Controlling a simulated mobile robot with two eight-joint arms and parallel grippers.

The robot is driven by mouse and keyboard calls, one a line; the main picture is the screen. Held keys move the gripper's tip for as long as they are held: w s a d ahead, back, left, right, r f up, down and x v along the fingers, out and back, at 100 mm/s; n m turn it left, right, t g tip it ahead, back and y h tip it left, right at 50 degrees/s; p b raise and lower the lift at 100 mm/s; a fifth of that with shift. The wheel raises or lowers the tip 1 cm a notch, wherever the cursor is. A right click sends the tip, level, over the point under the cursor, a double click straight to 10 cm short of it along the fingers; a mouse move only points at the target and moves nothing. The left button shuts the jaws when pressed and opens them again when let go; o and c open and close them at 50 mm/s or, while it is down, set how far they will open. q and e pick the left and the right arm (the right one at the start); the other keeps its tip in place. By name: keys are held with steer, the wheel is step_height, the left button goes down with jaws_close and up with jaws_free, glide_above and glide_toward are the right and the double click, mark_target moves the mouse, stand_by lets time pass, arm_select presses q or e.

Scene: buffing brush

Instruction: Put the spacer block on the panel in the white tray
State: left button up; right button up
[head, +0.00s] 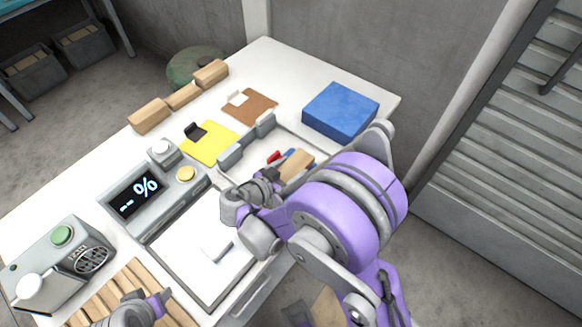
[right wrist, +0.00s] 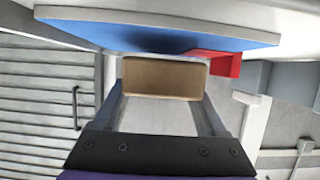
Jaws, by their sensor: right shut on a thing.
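My right gripper (right wrist: 163,92) is shut on a tan block (right wrist: 165,74), held crosswise between its two fingers. I take this to be the spacer block; a tan block (head: 297,163) also shows beside my right wrist in the head view, where my arm covers much of the fingers. A shallow white tray (head: 178,285) lies at the front of the table, with a pale flat panel (head: 195,232) in it. A small whitish piece (head: 217,248) lies on the panel. My left gripper (head: 138,303) is at the bottom left; its fingers are unclear.
A red piece (head: 273,157) and blue pieces lie near my right gripper. A blue box (head: 340,110) stands at the table's back right. A display unit (head: 140,192), a grey machine (head: 60,262) and a slatted wooden rack (head: 125,285) stand left of the white tray.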

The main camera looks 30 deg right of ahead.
steer(key=o, duration=1.5)
